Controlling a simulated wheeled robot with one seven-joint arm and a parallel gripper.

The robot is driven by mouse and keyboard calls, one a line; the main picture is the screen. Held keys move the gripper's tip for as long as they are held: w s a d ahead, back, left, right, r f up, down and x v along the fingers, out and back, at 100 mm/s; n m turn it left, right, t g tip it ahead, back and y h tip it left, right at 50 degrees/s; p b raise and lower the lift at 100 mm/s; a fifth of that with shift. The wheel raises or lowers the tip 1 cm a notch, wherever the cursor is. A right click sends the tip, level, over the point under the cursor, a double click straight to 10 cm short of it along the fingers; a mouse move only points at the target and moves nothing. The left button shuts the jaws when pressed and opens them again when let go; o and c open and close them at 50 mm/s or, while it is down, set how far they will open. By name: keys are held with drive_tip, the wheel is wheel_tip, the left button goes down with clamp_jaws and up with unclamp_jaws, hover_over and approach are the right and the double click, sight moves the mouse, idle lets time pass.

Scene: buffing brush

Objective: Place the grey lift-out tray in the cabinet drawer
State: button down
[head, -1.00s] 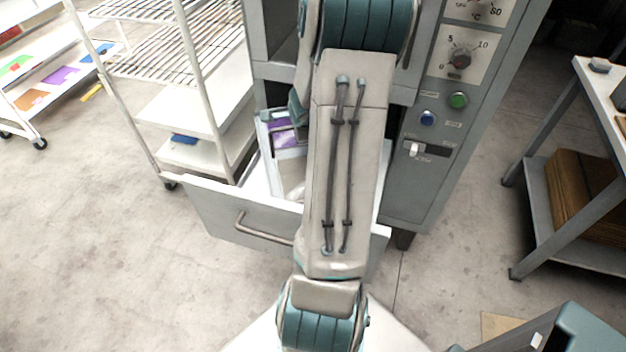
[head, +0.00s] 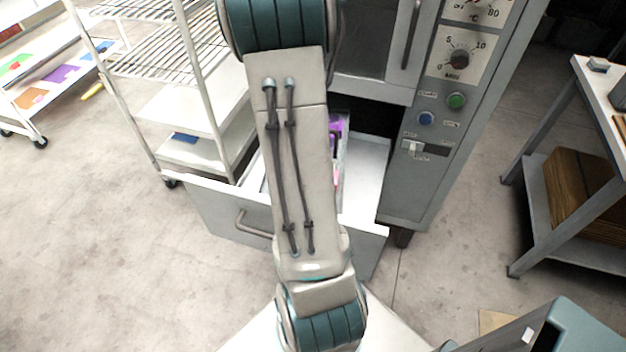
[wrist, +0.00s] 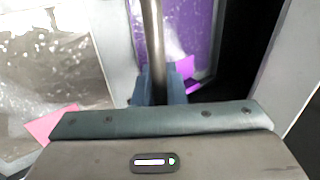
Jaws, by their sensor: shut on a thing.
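The grey lift-out tray (head: 345,152) shows as a narrow strip right of my arm in the head view, within the drawer's outline, with purple contents. My arm hides most of it, and its height above the drawer floor cannot be told. In the wrist view the tray (wrist: 116,50) has a clear bag on one side and purple contents on the other. My gripper (wrist: 157,85) is shut on the tray's metal bar handle (wrist: 152,35). The cabinet drawer (head: 220,210) is pulled out, with bare white floor right of the tray.
The grey cabinet (head: 425,175) with dials and buttons stands behind the drawer. A wire-shelf rack (head: 190,80) stands close to the drawer's left. A workbench (head: 540,190) stands at the right.

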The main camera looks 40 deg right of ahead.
drive_tip(key=shift+s+r+m+g+h, duration=0.1)
drive_tip(key=shift+s+m+g+h, duration=0.3)
drive_tip(key=shift+s+m, duration=0.55)
drive_tip(key=shift+s, duration=0.15)
wheel_tip(320, 180, down, 10)
drive_tip(key=b, duration=0.4)
drive_tip(key=shift+d, duration=0.1)
drive_tip(key=c, duration=1.5)
unclamp_jaws()
drive_tip(key=p+v, duration=0.5)
drive_tip(key=v, duration=0.5)
drive_tip(key=shift+r, duration=0.4)
drive_tip(key=shift+s+a+r+p, duration=0.2)
drive_tip(key=shift+a+r+p, duration=0.15)
drive_tip(key=shift+a+r, duration=0.15)
